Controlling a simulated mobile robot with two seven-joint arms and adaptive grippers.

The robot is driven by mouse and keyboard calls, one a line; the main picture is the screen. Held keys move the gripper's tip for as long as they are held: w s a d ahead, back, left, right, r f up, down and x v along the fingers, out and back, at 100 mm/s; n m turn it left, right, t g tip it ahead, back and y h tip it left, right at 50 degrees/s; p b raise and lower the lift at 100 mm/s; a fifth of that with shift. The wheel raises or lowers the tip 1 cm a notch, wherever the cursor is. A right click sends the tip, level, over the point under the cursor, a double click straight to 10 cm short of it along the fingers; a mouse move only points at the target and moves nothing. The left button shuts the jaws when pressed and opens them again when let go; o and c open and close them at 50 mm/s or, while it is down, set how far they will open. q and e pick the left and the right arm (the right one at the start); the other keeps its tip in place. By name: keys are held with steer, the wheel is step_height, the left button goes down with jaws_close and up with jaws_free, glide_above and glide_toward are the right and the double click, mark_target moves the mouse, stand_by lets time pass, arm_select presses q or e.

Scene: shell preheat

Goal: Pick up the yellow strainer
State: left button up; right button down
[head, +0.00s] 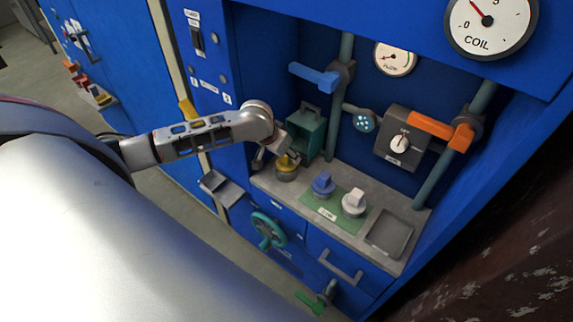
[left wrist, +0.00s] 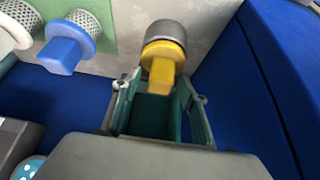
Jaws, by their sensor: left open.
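The yellow strainer (head: 286,173) stands on the grey counter at its left end, with a yellow grip on top and a grey mesh body. It also shows in the left wrist view (left wrist: 163,58), its yellow grip pointing toward my fingers. My left gripper (head: 276,159) is at the strainer's grip, with its fingers apart. In the left wrist view the open fingers (left wrist: 160,90) are on either side of the grip's near end; I cannot tell whether they touch it. My right gripper is not in view.
A blue strainer (head: 323,185) and a white strainer (head: 353,204) stand on a green mat (head: 328,212) to the right. A teal open box (head: 306,133) is close behind my gripper. A grey tray (head: 390,235) lies at the counter's right end. Pipes and valves line the back.

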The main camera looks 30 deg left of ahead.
arm_select(q)
jaws_close()
steer(key=shift+r, duration=0.1)
